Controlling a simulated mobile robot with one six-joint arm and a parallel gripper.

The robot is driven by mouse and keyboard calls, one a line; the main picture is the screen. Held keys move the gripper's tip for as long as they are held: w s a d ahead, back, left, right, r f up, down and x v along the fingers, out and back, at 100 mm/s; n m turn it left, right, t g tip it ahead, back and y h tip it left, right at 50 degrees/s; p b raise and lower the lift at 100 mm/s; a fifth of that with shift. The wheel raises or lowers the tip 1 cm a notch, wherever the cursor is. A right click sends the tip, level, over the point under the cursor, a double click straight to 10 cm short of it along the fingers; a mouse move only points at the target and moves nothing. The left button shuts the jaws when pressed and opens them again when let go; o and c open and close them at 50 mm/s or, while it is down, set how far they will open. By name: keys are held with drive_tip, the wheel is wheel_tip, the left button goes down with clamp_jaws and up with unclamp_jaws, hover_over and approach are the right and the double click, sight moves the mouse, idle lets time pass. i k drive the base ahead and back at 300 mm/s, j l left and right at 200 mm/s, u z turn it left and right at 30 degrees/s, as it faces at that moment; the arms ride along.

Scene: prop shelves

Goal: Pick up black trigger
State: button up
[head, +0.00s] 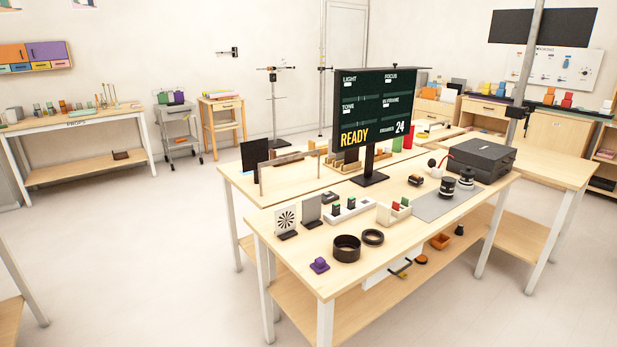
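I cannot tell for sure which thing is the black trigger. Small dark things lie on the front wooden table (291,262): a small black block (415,180) near the middle, and two dark round pieces with light bands, one (447,188) by the grey mat and one (466,178) behind it. A small black piece (460,229) shows lower down, near the lower shelf. They are too small to make out a trigger shape. My gripper does not show in this view.
The front table also holds black rings (347,248), a purple piece (319,265), a patterned card (286,222), a white strip (347,212), a grey mat (432,206) and a dark box (481,160). A screen (365,105) stands behind. The floor at left is clear.

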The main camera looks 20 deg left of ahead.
sight(415, 183)
drive_tip(key=u, duration=0.15)
drive_tip(key=i+l+u, duration=0.15)
drive_tip(key=i, duration=0.35)
drive_tip(key=i+l+u, duration=0.15)
drive_tip(key=i+l, duration=0.3)
drive_tip(key=i+l+u, duration=0.2)
drive_tip(key=i+l, duration=0.15)
drive_tip(key=i, duration=0.15)
drive_tip(key=i+l+u, duration=0.15)
drive_tip(key=i+l, duration=0.3)
drive_tip(key=i+l+u, duration=0.15)
drive_tip(key=i+l, duration=0.3)
drive_tip(key=i+l+u, duration=0.15)
drive_tip(key=i+l, duration=0.2)
drive_tip(key=l, duration=0.25)
drive_tip(key=i+l+u, duration=0.15)
drive_tip(key=i+l, duration=0.25)
drive_tip(key=l, duration=0.2)
